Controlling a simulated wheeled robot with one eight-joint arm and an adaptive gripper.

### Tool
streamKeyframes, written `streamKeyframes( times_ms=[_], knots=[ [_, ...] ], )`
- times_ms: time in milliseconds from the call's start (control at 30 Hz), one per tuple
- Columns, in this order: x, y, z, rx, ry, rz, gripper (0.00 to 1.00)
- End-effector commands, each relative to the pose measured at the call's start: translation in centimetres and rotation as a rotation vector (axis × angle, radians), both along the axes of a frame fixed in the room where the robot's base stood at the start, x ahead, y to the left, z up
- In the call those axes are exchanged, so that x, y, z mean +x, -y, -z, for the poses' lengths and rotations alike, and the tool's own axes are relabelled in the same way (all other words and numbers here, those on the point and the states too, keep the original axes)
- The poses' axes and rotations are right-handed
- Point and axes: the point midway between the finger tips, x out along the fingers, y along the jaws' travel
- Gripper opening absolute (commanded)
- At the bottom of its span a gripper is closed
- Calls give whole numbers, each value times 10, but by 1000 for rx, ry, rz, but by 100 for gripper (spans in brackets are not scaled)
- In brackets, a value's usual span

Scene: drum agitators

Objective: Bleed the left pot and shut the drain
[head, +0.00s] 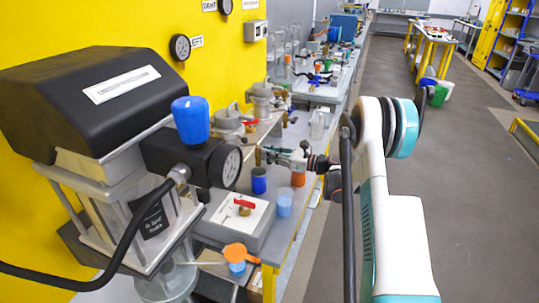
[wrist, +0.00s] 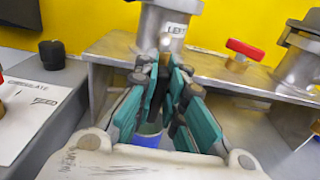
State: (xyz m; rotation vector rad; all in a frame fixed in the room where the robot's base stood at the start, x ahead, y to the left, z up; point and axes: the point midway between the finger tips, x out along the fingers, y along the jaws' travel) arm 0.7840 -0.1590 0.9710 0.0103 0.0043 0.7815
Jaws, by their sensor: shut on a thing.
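The left pot (wrist: 168,22), grey metal with a LEFT label, stands on a metal shelf before the yellow wall; in the head view it is the nearer lidded pot (head: 228,122). My gripper (wrist: 165,68) reaches in below this pot, its teal-lined fingers closed together at the tips. In the head view, my gripper (head: 266,152) is at the shelf's front. It is shut on the left pot's drain handle, which the fingers mostly hide; a brass bit (wrist: 165,42) shows just beyond the tips. A blue cup (wrist: 147,138) shows below the fingers, also in the head view (head: 259,181).
The right pot (head: 262,95) stands farther along the shelf. A red-handled brass valve (wrist: 243,52) sits between the pots. An orange cup (head: 298,179), a light-blue cup (head: 284,204) and a grey box with a red lever (head: 236,216) stand on the bench.

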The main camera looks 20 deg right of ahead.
Motion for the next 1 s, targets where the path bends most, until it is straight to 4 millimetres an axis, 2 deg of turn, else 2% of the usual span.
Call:
streamKeyframes(
  times_ms=[367, 1000],
  knots=[
    [2, 2, 1, 128, -127, 0, 0],
    [8, 9, 6, 555, -551, 1, 0]
  ],
)
